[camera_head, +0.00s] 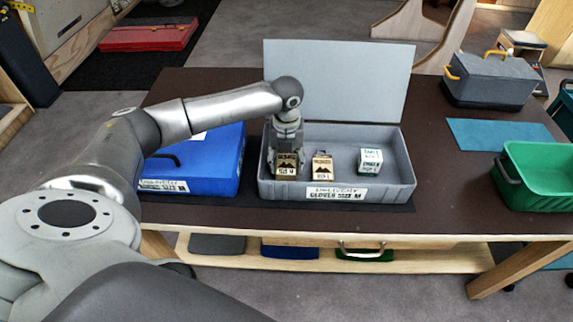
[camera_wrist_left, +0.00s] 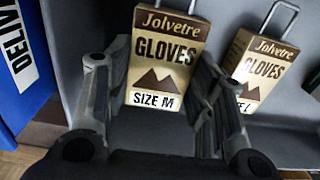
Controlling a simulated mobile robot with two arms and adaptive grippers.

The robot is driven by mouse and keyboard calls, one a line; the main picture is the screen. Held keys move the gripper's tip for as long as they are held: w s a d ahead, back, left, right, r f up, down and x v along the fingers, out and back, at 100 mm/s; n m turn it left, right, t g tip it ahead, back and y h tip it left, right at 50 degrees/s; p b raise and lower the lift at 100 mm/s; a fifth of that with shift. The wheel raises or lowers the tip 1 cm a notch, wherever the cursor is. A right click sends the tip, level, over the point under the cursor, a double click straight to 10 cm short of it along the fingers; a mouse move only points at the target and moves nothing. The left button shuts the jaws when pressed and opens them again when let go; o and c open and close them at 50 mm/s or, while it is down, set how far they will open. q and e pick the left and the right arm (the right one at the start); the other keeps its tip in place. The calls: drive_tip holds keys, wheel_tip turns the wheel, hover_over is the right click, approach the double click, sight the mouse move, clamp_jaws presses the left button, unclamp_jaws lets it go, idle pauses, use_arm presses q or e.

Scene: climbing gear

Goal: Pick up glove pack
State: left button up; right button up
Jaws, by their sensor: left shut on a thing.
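A tan and brown glove pack marked size M (camera_wrist_left: 162,58) sits between the fingers of my left gripper (camera_wrist_left: 158,85). In the head view this glove pack (camera_head: 286,166) is at the left end of the open grey box (camera_head: 388,192), with my left gripper (camera_head: 288,146) over it from above. My left gripper is shut on the pack. I cannot tell whether the pack touches the box floor. A second glove pack (camera_head: 322,164) stands just to its right; it also shows in the wrist view (camera_wrist_left: 262,70). My right gripper is not in view.
A white and green carton (camera_head: 370,161) stands in the box's right part. The box's raised lid (camera_head: 340,80) is behind. A blue case (camera_head: 205,170) is close on the left. A green crate (camera_head: 540,197) and grey cooler (camera_head: 490,82) are on the right.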

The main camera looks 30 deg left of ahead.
use_arm(q)
drive_tip(key=s+a+r+b, duration=0.1)
drive_tip(key=s+a+r, duration=0.2)
drive_tip(key=s+r, duration=0.3)
drive_tip(key=s+a+r+b, duration=0.1)
drive_tip(key=s+a+r, duration=0.1)
drive_tip(key=s+r, duration=0.3)
drive_tip(key=shift+s+a+r, duration=0.35)
drive_tip(key=shift+s+a, duration=0.05)
drive_tip(key=shift+s, duration=0.5)
